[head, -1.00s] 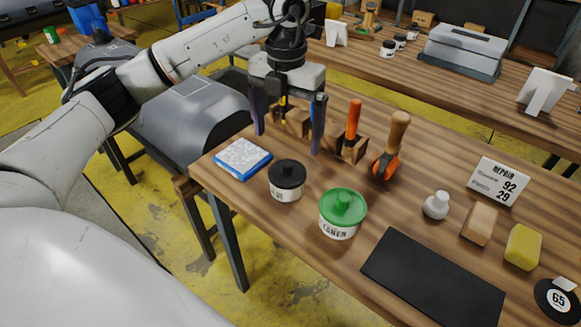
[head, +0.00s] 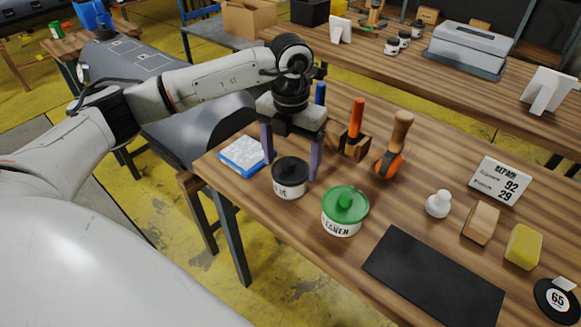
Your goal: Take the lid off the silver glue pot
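A pale, silvery-white pot with a black knobbed lid (head: 290,170) stands near the table's left front edge. Its label (head: 291,189) is only partly readable. The lid is on the pot. My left gripper (head: 292,165) is open, pointing down, with one finger on each side of the black lid in the picture. I see no clear contact with the lid, and the exact depth is hard to judge. Beside it stands a similar pot with a green lid (head: 345,204), labelled something like "cleaner". My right gripper is not in view.
A blue-edged pad (head: 242,155) lies left of the black-lidded pot. An orange-handled tool (head: 356,118) in a wooden block and a wooden-handled tool (head: 398,140) stand behind. A black mat (head: 433,275), white bottle (head: 438,204) and yellow sponge (head: 523,246) lie to the right.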

